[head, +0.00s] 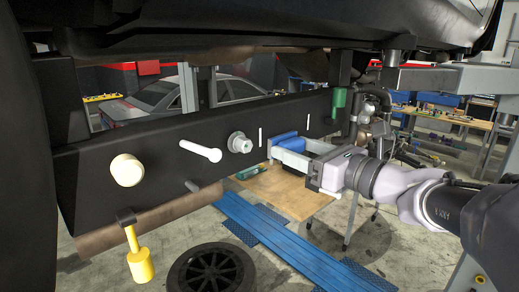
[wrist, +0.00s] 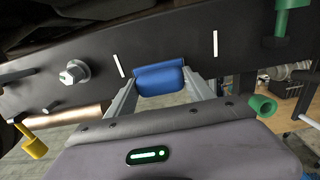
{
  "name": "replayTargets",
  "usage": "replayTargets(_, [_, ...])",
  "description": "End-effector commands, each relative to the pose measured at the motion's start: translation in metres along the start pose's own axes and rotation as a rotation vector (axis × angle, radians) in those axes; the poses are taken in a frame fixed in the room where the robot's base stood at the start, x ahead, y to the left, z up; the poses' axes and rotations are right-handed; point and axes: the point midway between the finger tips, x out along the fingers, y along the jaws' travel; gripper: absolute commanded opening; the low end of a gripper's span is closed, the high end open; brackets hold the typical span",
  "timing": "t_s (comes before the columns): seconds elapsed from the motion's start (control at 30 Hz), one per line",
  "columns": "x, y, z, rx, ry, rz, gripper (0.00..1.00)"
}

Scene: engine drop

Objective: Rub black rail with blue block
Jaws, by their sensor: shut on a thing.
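The black rail (head: 90,150) runs across the head view from left to right under the vehicle body. It also spans the wrist view (wrist: 190,60). Two short white marks stand on its face, one left (head: 261,137) and one right (head: 308,121). My gripper (head: 283,148) reaches in from the right, shut on the blue block (head: 285,138). In the wrist view the block (wrist: 160,80) sits between my two fingers, against or very close to the rail face near the left mark. I cannot tell whether it touches the rail.
Left of the block, a hex bolt (head: 239,143), a white pin (head: 201,151) and a cream knob (head: 127,170) stick out of the rail. A yellow piece (head: 140,262) hangs below. A green cylinder (head: 339,101) is at the right. The rail between the marks is clear.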

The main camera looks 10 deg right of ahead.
Motion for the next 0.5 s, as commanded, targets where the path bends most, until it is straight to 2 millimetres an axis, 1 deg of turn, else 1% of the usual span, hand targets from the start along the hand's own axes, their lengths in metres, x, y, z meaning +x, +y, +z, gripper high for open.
replayTargets(0.03, [-0.001, -0.004, 0.000, 0.000, 0.000, -0.001, 0.17])
replayTargets(0.5, [0.001, -0.031, 0.000, 0.000, 0.000, -0.001, 0.17])
